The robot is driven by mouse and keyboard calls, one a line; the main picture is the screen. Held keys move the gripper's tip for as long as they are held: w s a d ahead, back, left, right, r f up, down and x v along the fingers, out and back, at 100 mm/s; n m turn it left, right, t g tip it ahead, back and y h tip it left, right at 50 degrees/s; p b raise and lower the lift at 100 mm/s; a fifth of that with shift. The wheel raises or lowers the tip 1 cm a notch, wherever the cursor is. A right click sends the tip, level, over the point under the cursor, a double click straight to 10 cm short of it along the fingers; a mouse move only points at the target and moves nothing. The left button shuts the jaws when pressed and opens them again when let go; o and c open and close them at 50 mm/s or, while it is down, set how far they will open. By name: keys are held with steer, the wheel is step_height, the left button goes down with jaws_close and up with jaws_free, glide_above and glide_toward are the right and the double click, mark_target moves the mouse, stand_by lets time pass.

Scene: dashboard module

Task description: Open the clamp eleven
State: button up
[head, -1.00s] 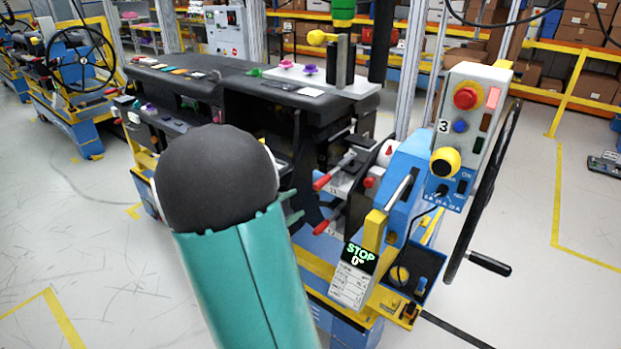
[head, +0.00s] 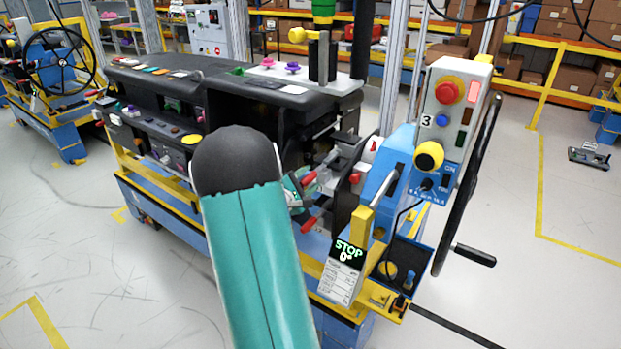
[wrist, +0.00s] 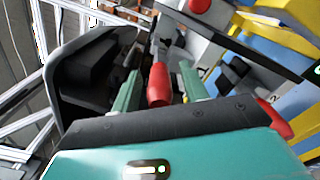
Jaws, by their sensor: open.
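A toggle clamp with a red handle (wrist: 158,85) sits between the two teal fingers of my gripper (wrist: 159,76) in the wrist view. The fingers stand apart, one on each side of the handle; I cannot tell if either touches it. The number of this clamp cannot be read. A second red clamp handle (wrist: 276,120) lies at the right, outside the fingers, near a partly visible label ending in 2. In the head view, the upper red handle (head: 309,179) and lower red handle (head: 309,225) show beside my gripper (head: 297,190), which my arm partly hides.
The blue control box (head: 395,170) and the grey button panel (head: 455,110) stand close at the right, with a large black handwheel (head: 468,185). The black dashboard (head: 170,85) is on the left and behind. Open floor (head: 565,290) lies at the right.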

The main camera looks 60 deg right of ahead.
steer(key=shift+s+d, duration=0.15)
steer(key=shift+d, duration=0.55)
jaws_close()
